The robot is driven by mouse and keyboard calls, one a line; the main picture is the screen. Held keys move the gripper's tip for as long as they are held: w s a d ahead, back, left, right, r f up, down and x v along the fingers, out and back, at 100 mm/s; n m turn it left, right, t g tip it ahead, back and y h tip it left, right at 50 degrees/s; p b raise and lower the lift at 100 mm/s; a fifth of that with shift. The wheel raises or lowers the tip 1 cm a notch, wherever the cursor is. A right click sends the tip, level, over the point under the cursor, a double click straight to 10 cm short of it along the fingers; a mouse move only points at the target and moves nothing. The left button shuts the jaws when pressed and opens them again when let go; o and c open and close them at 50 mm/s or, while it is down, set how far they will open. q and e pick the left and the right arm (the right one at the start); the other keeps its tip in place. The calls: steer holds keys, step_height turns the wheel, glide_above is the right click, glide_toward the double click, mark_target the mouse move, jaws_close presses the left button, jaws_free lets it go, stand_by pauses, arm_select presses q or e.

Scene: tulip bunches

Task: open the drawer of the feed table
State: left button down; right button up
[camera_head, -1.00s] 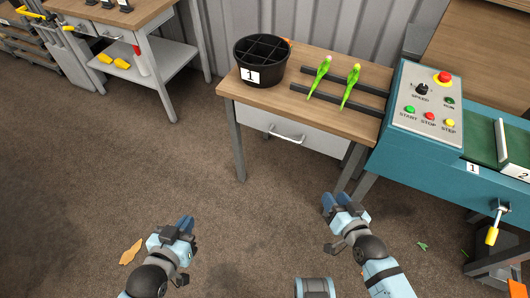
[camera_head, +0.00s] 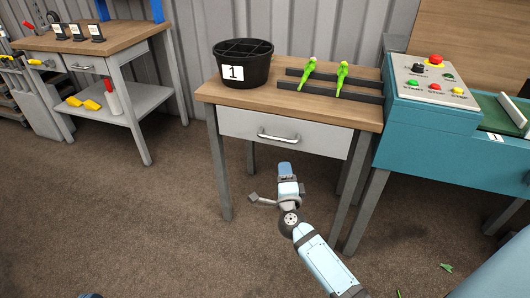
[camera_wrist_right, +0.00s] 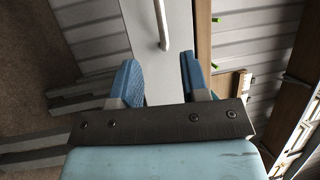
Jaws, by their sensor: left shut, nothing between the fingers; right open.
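The feed table (camera_head: 210,93) has a wooden top and a pale grey drawer (camera_head: 235,124) whose front sits flush, closed. Its silver bar handle (camera_head: 278,138) is in the middle of the drawer front. My right gripper (camera_head: 286,172) is just below and in front of the handle in the head view, apart from it. In the right wrist view my right gripper (camera_wrist_right: 161,78) is open and empty, with the handle (camera_wrist_right: 162,25) ahead, between the lines of its blue fingers. Only a tip of my left gripper (camera_head: 90,295) shows at the bottom edge; it is shut.
A black divided bucket (camera_head: 243,70) labelled 1 and green tulip bunches (camera_head: 308,76) on dark rails (camera_head: 360,95) stand on the table. A teal machine (camera_head: 430,135) adjoins on the right. A workbench (camera_head: 125,38) stands at left.

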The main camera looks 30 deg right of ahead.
mark_target(280, 138)
steer(key=b+x, duration=0.3)
steer(key=x, duration=1)
steer(key=shift+w+d+r, duration=0.1)
steer(key=shift+w+d, duration=0.05)
steer(key=shift+w, duration=0.1)
arm_select(q)
steer(key=shift+g, duration=0.9)
steer(key=f, duration=0.4)
steer(key=shift+w+d+f, duration=0.1)
steer(key=shift+d+f, duration=0.15)
steer(key=shift+f, duration=0.05)
arm_select(e)
jaws_close()
